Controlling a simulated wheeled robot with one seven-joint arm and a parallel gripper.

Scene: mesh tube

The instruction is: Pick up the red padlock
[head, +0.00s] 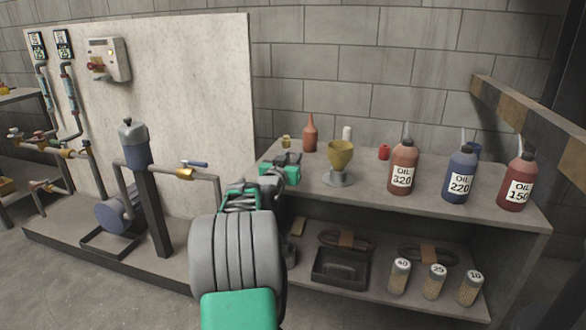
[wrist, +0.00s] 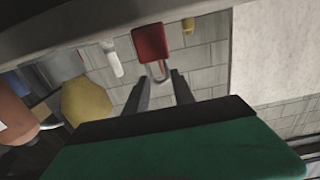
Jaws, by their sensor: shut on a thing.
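The red padlock (wrist: 150,43) shows in the wrist view just beyond my fingertips, its red block body at the far end and its pale shackle toward my gripper. My gripper (wrist: 160,80) is shut on it, with the dark fingers on either side of the shackle. In the head view my gripper (head: 294,160) is over the left end of the bench top (head: 440,208). The padlock cannot be made out there. How high it is above the bench is not clear.
A yellow funnel (head: 340,158), an orange bottle (head: 310,134), a white bottle (head: 347,134), a small red item (head: 384,152) and a small brass item (head: 286,142) stand near my gripper. Oil bottles (head: 403,168) stand to the right. A pale panel (head: 180,90) rises at the left.

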